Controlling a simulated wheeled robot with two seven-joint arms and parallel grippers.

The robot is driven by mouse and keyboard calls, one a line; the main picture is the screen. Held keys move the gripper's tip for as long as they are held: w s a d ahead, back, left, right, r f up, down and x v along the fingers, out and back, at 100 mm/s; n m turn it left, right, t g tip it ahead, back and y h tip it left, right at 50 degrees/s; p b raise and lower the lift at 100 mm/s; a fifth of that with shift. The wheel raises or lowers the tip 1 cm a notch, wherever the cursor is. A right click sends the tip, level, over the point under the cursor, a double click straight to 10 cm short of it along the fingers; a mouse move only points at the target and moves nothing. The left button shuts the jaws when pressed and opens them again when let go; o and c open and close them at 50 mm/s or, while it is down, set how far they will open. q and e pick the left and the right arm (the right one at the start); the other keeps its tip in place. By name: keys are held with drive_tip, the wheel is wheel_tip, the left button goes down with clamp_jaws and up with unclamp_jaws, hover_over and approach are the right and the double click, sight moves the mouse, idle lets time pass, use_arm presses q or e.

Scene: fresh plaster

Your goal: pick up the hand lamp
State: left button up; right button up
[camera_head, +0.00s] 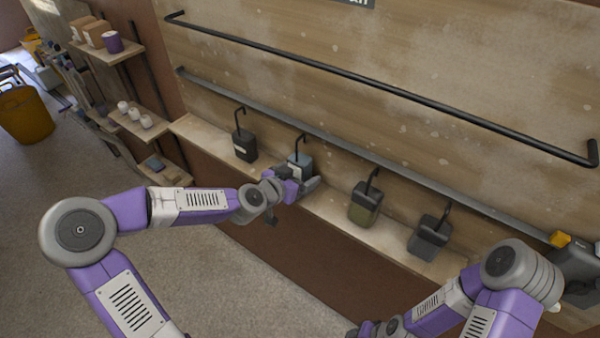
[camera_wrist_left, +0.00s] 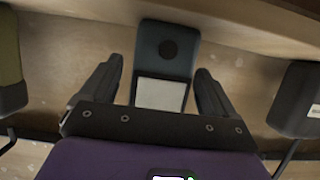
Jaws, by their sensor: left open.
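Several hand lamps with dark hooked handles stand in a row on the long wall shelf. The blue-grey hand lamp (camera_head: 297,158) is second from the left. My left gripper (camera_head: 306,184) is at its front and partly hides it. In the left wrist view, this blue-grey lamp (camera_wrist_left: 174,62) shows a dark round spot and a pale panel between the open fingers of my left gripper (camera_wrist_left: 159,70). I see gaps on both sides of it. My right arm is at the lower right, with its wrist at the bottom edge; its jaws cannot be made out.
A black lamp (camera_head: 244,145) stands left of the blue-grey one; an olive lamp (camera_head: 363,210) and a dark grey lamp (camera_head: 426,242) stand to its right. A black rail (camera_head: 380,87) runs along the wall above. The shelf (camera_head: 330,208) is bare between lamps.

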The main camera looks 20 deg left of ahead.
use_arm(q)
drive_tip(key=c, duration=1.2)
